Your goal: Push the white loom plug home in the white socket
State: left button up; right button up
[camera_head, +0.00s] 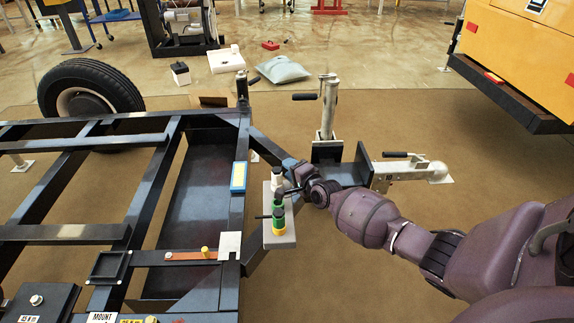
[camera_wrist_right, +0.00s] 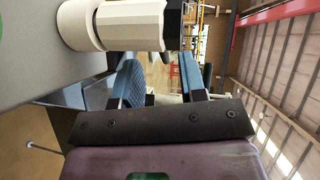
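A white cylindrical connector piece (camera_head: 275,169) stands at the far end of the grey panel (camera_head: 281,240). In the right wrist view the white piece (camera_wrist_right: 120,25) is large, with a wide collar beside the grey panel and a black part at its right end. I cannot tell plug from socket, or how deep one sits in the other. My right gripper (camera_head: 291,167) is close beside it. In the right wrist view its blue-padded fingers (camera_wrist_right: 164,82) are apart, with a gap and nothing seen between them. My left gripper is not in view.
A green connector (camera_head: 278,212) and a yellow one (camera_head: 278,228) stand on the same panel, with black parts nearby. The panel is beside the dark trailer frame (camera_head: 236,200). The coupling (camera_head: 410,169) and jack post (camera_head: 328,108) are beyond my arm.

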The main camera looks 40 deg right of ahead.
pick_arm(q)
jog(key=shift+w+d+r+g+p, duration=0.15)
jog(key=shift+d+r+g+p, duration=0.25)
jog(key=shift+p, duration=0.9)
pick_arm(e)
jog(key=s+r, duration=0.1)
jog(key=s, duration=0.6)
jog(key=shift+a+r, duration=0.25)
jog(key=shift+r, duration=0.05)
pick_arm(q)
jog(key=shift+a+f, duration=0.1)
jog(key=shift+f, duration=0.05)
pick_arm(e)
jog(key=shift+s, duration=0.1)
